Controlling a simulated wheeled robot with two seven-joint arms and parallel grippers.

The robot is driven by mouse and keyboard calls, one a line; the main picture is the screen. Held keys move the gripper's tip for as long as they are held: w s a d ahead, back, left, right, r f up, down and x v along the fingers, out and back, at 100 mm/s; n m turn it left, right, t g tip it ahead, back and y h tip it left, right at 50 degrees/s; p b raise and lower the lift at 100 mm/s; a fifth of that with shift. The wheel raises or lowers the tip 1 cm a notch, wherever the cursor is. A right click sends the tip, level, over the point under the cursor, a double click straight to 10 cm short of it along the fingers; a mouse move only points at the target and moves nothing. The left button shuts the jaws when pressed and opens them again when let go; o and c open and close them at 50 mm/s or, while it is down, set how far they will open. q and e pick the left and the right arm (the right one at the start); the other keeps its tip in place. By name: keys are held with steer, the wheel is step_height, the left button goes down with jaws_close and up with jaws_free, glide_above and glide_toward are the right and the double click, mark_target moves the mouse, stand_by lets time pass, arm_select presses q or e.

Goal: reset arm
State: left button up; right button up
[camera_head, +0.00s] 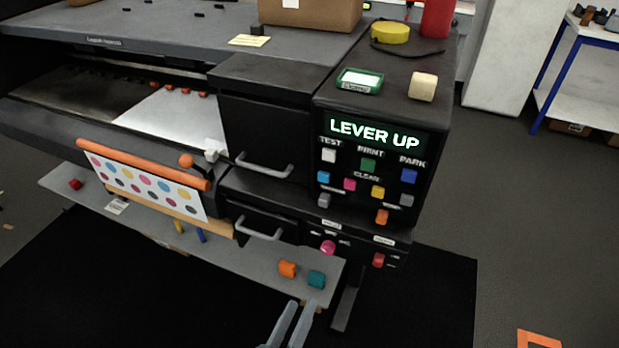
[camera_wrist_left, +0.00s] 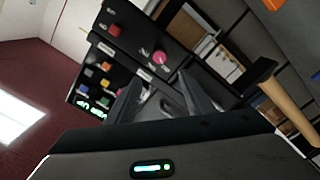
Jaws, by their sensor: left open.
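My left gripper (camera_head: 290,326) is at the bottom middle of the head view, in front of the printer and its lower shelf. Its two fingers are apart with nothing between them. It also shows in the left wrist view (camera_wrist_left: 165,98), pointing toward the printer's control side. The large dark printer (camera_head: 265,110) has a panel of coloured buttons under a screen (camera_head: 374,134) that reads "LEVER UP". An orange lever knob (camera_head: 186,161) stands by the orange roller (camera_head: 140,164). My right gripper is not in view.
An orange piece (camera_head: 288,269) and a teal piece (camera_head: 316,279) lie on the grey shelf (camera_head: 250,258) close to my left gripper. Drawer handles (camera_head: 258,233) stick out of the printer front. A blue-legged table (camera_head: 565,85) stands at the back right.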

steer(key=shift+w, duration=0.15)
arm_select(q)
steer(key=s+a+f+m+g+y, duration=0.1)
steer(key=s+a+f+m+g, duration=0.15)
steer(key=f, duration=0.75)
steer(key=s+a+f+m+g, duration=0.1)
steer(key=s+a+f+g, duration=0.15)
steer(key=f, duration=0.65)
steer(key=s+a+f+m+g+y, duration=0.1)
steer(key=s+a+f+m+g, duration=0.15)
steer(key=f, duration=0.75)
steer(key=s+a+f+m+g+y, duration=0.1)
steer(key=s+a+f, duration=0.3)
steer(key=s+f, duration=0.4)
steer(key=s+a+f+m+g+y, duration=0.1)
steer(key=s+a+f+g, duration=0.3)
steer(key=s+f, duration=0.4)
steer(key=shift+s+g+y, duration=0.3)
steer(key=shift+s+g, duration=0.05)
steer(key=shift+s, duration=0.35)
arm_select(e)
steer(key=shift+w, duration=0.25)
arm_select(q)
steer(key=shift+a, duration=0.1)
